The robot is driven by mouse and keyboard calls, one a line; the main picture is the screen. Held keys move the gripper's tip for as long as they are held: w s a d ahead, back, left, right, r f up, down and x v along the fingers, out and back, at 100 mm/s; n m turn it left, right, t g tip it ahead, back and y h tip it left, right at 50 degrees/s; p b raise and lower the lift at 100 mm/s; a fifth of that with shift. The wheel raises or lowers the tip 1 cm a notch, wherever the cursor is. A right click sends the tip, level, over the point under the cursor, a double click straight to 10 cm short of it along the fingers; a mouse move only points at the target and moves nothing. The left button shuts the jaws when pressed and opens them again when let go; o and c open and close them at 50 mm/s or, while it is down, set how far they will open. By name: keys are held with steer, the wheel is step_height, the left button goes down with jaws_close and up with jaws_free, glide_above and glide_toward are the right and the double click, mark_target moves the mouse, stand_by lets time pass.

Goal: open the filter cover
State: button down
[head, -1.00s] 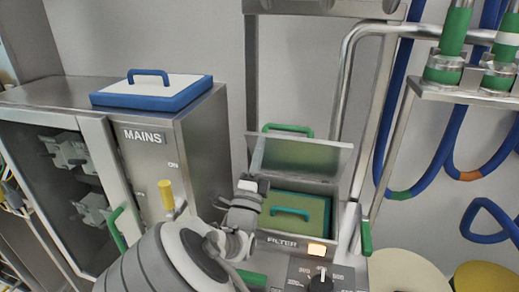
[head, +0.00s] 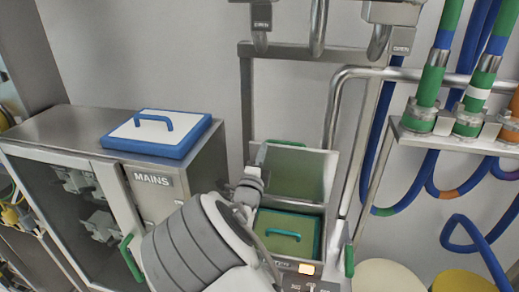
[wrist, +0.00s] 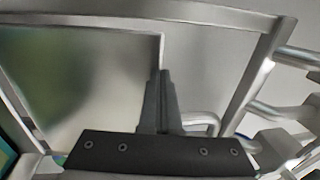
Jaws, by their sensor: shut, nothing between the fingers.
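The filter cover (head: 297,175) is a flat metal lid with a green handle (head: 285,144) on its far edge. In the head view it stands raised, close to upright, at the back of the filter box. The box is open, and a green filter (head: 270,222) with a teal handle shows inside. My gripper (head: 262,154) is at the cover's left edge, partly hidden by my own wrist. In the wrist view my gripper (wrist: 163,72) has its fingers together, by the edge of the cover's panel (wrist: 110,85). I cannot tell whether they touch it.
The MAINS cabinet (head: 152,181) stands to the left, with a blue and white lid (head: 140,131) on top. A metal pipe frame (head: 335,105) rises behind and right of the box. Blue hoses (head: 391,150) hang farther right.

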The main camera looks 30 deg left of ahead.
steer(key=shift+g+h, duration=0.3)
steer(key=shift+g, duration=0.4)
steer(key=x, duration=0.2)
steer(key=p+x, duration=0.1)
steer(key=x, duration=0.1)
steer(key=r+x, duration=0.1)
steer(key=x, duration=0.2)
steer(key=shift+w+p, duration=0.1)
steer(key=shift+p, duration=0.3)
steer(key=shift+x, duration=1.05)
